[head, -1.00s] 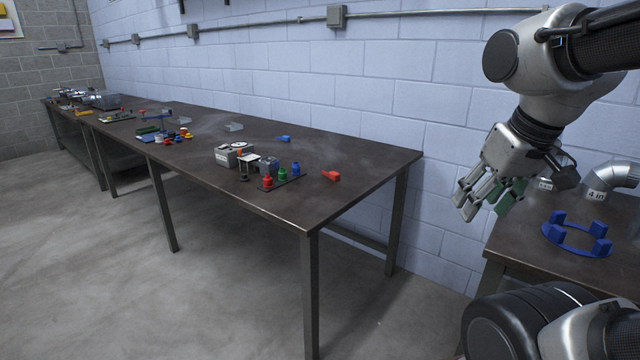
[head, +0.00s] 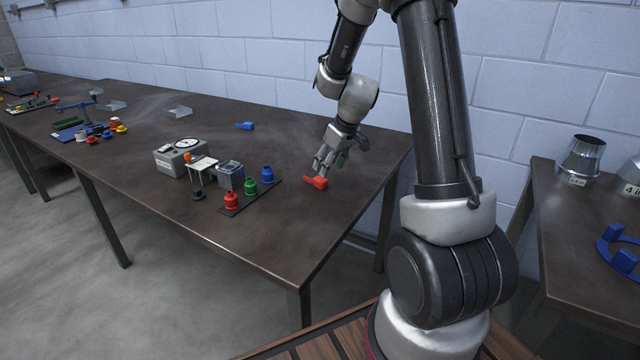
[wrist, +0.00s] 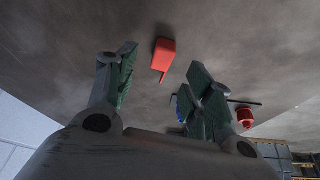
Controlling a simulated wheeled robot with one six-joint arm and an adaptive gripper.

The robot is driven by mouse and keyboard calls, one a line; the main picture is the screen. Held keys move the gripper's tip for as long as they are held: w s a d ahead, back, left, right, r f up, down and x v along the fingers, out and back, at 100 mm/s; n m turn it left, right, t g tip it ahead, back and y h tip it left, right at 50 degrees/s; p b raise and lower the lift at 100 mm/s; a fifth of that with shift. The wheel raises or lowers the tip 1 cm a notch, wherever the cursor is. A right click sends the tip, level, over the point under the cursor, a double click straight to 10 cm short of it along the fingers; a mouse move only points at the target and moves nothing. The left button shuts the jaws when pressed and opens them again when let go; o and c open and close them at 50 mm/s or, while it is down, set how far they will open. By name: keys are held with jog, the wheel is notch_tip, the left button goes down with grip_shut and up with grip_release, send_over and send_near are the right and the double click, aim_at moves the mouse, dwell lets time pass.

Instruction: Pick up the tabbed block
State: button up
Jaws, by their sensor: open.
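A red block (head: 315,183) with a narrow tab lies on the dark table near its right end. A similar small blue piece (head: 245,126) lies farther back. My gripper (head: 327,162) is above and just behind the red block, pointing down, open and empty. In the wrist view the red block (wrist: 165,53) shows beyond the open fingers (wrist: 163,68), in line with the gap between them, its tab pointing toward my gripper. It appears apart from the fingers.
A dark strip (head: 232,211) with red, green and blue knobbed pieces stands left of the red block. A grey box with a dial (head: 180,157) stands farther left. The brick wall (head: 270,40) runs behind. Bare table surrounds the red block.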

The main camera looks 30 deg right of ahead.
aim_at(321, 179)
jog(key=x, duration=0.6)
jog(key=shift+w+a+f, duration=0.15)
jog(key=shift+a, duration=0.15)
jog(key=c, duration=1.1)
